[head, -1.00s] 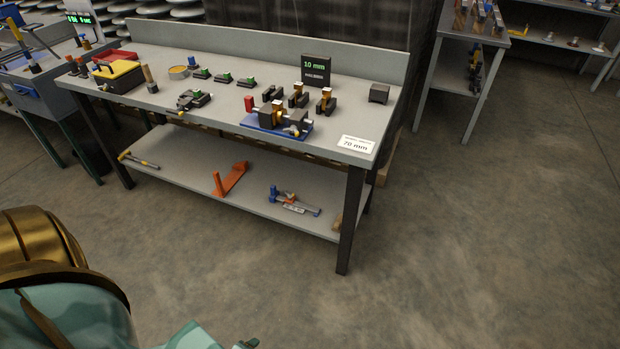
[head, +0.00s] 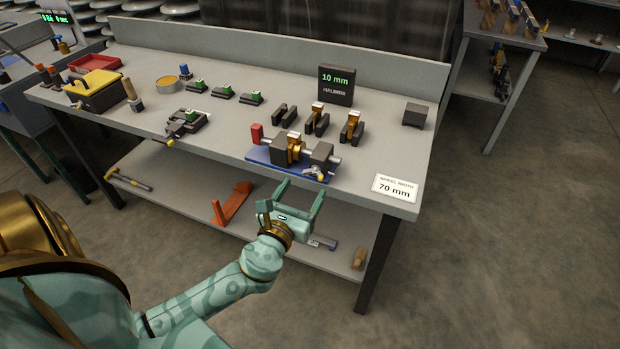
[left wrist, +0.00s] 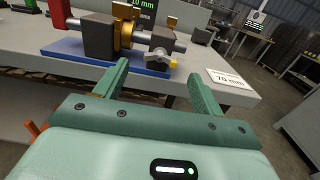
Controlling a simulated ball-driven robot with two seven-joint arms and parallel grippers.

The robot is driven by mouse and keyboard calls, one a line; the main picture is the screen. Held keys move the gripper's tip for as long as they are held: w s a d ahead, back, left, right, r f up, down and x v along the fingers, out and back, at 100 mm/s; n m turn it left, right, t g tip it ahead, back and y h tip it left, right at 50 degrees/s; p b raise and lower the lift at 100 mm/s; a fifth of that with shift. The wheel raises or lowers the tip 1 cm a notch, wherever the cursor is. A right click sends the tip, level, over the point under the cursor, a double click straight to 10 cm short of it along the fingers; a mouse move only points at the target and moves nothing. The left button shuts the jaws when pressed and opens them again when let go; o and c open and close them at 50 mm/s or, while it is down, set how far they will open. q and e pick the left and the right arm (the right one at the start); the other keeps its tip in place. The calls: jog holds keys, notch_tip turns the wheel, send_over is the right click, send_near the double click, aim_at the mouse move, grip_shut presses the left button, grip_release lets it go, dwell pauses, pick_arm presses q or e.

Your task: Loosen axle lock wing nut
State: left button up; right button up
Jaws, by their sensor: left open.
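The axle fixture sits near the bench's front edge on a blue base plate (head: 262,159). It carries dark blocks, a brass-coloured wheel (head: 294,148) and a grey axle. A light metal wing nut (head: 315,168) is on the front of the right dark block (head: 321,154). In the left wrist view the wing nut (left wrist: 158,56) shows beside a yellow tip, ahead of the fingers. My left gripper (head: 299,189) is open and empty, in front of the bench edge and just short of the fixture, not touching the wing nut. My right gripper is not in view.
Wheel-holding blocks (head: 317,123), a black "10 mm" display (head: 336,86) and a "70 mm" card (head: 395,188) stand on the bench around the fixture. A small clamp (head: 185,122) lies to the left. The lower shelf holds an orange bracket (head: 232,205).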

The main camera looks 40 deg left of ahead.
aim_at(311, 177)
pick_arm(q)
jog(key=x, duration=0.5)
jog(key=shift+w, duration=0.2)
jog(key=shift+c, duration=0.3)
jog(key=c, duration=0.9)
jog(key=shift+c, duration=0.2)
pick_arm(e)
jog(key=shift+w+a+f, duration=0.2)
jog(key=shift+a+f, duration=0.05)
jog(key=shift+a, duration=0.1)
